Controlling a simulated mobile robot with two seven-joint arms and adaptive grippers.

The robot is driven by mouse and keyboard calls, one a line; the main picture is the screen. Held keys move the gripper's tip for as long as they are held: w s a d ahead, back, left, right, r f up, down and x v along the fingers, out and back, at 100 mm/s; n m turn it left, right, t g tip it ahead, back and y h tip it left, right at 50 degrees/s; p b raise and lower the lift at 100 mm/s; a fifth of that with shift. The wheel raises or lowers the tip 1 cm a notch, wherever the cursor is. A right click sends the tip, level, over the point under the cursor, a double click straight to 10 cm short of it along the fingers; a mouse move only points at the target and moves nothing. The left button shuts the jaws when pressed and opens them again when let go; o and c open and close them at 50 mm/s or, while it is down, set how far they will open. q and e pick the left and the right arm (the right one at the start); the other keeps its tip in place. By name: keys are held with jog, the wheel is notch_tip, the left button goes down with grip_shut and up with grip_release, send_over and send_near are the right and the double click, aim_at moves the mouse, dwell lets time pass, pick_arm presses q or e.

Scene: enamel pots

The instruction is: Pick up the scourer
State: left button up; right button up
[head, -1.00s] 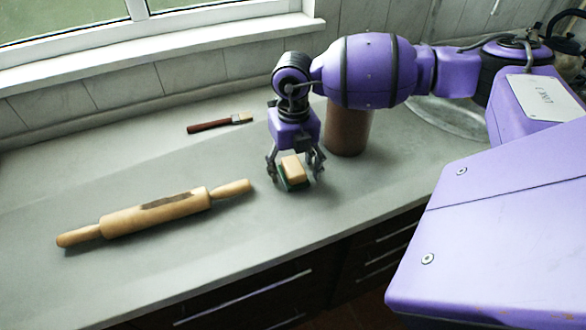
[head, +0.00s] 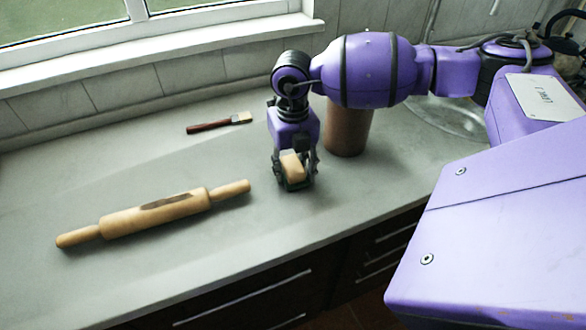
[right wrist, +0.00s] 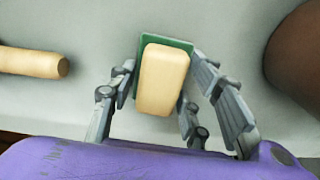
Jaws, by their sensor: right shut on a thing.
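The scourer (head: 292,167) is a small block with a pale yellow body and a green pad. It lies on the grey counter, in front of the brown cylinder. My right gripper (head: 296,180) points down over it and is shut on it, with fingers on both sides. In the right wrist view the scourer (right wrist: 163,78) sits between the fingers, its green pad showing along the edges. The fingers hide part of its sides in the head view. My left gripper is not in view.
A wooden rolling pin (head: 155,213) lies on the counter (head: 200,275) to the left. A brush (head: 220,123) with a dark red handle lies behind it. A brown cylinder (head: 348,130) stands close behind my right gripper. The counter's front edge drops to dark drawers.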

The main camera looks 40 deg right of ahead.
jog(key=shift+r, duration=0.55)
jog(key=s+a+r, duration=0.1)
jog(key=r, duration=0.1)
jog(key=a+r, duration=0.1)
jog(key=r, duration=0.1)
jog(key=s+a+r, duration=0.1)
jog(key=r, duration=0.1)
jog(key=shift+s+r, duration=0.15)
jog(key=shift+s, duration=0.15)
jog(key=s+a+r+b, duration=0.1)
jog(key=s+a+r, duration=0.4)
jog(key=s+a, duration=0.1)
jog(key=shift+s+a, duration=0.3)
jog(key=shift+a, duration=0.55)
jog(key=shift+r, duration=0.1)
jog(key=o, duration=0.6)
jog(key=c, duration=0.5)
jog(key=shift+o, duration=0.2)
